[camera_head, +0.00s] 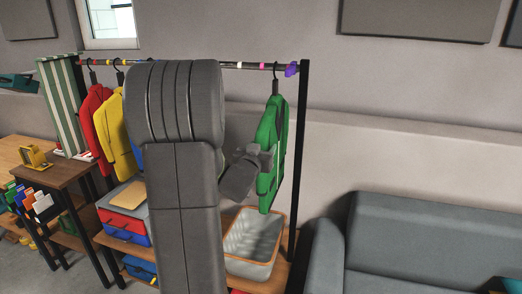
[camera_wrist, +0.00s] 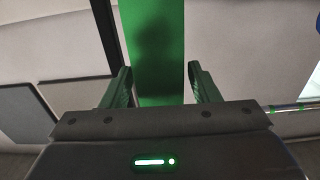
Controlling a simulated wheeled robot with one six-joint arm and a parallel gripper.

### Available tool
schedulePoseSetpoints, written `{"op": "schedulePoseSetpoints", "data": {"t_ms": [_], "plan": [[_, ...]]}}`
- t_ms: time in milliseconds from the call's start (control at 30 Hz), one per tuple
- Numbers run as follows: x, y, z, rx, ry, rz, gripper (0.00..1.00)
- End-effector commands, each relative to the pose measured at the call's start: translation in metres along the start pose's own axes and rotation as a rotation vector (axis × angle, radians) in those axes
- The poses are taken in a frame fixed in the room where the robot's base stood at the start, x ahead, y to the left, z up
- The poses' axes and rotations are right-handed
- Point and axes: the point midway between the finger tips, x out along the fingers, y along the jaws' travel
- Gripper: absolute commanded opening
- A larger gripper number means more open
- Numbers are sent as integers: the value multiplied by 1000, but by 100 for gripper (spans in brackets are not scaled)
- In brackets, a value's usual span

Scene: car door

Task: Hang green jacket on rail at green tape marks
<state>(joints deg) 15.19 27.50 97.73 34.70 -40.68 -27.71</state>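The green jacket (camera_head: 271,135) hangs from a dark hanger near the right end of the rail (camera_head: 225,64). The hanger hook is at the rail, between a pink mark and a purple piece. My gripper (camera_head: 266,158) is at the jacket's side. In the wrist view my gripper (camera_wrist: 158,85) has its two fingers apart, one on each side of the green jacket (camera_wrist: 155,50). Gaps show beside the fingers, so it does not look clamped. My arm hides the middle of the rail, and I cannot make out green tape marks in the head view.
A red jacket (camera_head: 94,122) and a yellow jacket (camera_head: 117,135) hang at the rail's left. A purple piece (camera_head: 291,69) sits near the right post (camera_head: 299,150). A pale basket (camera_head: 254,242) stands below the green jacket. A grey sofa (camera_head: 410,245) is at right.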

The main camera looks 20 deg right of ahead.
Motion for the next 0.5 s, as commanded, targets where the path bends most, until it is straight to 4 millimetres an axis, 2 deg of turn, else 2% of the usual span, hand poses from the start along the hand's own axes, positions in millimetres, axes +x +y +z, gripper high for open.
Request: {"op": "schedulePoseSetpoints", "data": {"t_ms": [33,267,500], "plan": [[0,0,0,0,0,0,44],[0,0,0,0,0,0,0],[0,0,-5,1,1,0,0]]}}
